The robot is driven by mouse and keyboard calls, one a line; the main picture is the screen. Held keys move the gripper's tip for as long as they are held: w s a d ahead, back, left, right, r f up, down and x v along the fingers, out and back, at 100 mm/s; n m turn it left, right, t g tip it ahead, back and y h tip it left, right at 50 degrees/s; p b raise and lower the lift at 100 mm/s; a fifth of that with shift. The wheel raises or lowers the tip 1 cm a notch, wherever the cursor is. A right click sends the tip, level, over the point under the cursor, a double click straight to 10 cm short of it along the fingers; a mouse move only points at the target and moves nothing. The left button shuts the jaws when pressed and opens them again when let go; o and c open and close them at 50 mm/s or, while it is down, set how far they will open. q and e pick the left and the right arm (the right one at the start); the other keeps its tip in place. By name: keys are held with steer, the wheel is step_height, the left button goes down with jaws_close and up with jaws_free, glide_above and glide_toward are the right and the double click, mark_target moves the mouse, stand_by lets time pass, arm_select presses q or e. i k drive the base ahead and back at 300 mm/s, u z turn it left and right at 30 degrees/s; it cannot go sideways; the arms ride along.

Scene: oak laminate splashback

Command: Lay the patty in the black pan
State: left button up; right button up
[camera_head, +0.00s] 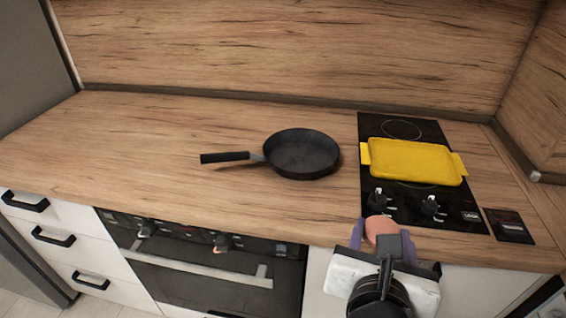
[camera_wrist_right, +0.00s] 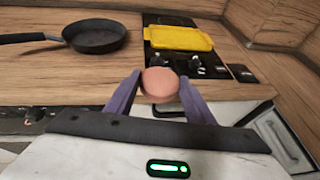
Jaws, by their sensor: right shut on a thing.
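The black pan (camera_head: 303,153) lies on the wooden counter with its handle pointing left; it looks empty. It also shows at the upper left of the right wrist view (camera_wrist_right: 97,37). The patty (camera_head: 381,230) is a round pinkish-brown disc. My right gripper (camera_head: 384,240) is shut on it and holds it in front of the counter's front edge, right of the pan and below the hob. In the right wrist view the patty (camera_wrist_right: 160,83) sits between the two purple fingers. My left gripper is not in view.
A yellow tray (camera_head: 413,162) rests on the black hob (camera_head: 373,130), right of the pan. Knobs (camera_head: 378,199) stand up at the hob's front. The counter (camera_head: 130,150) left of the pan is clear. An oven (camera_head: 200,262) is below, and a wooden splashback (camera_head: 290,50) rises behind.

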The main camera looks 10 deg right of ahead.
mark_target(300, 158)
steer(key=u, duration=1.15)
steer(key=i, duration=0.45)
steer(key=z, duration=1.25)
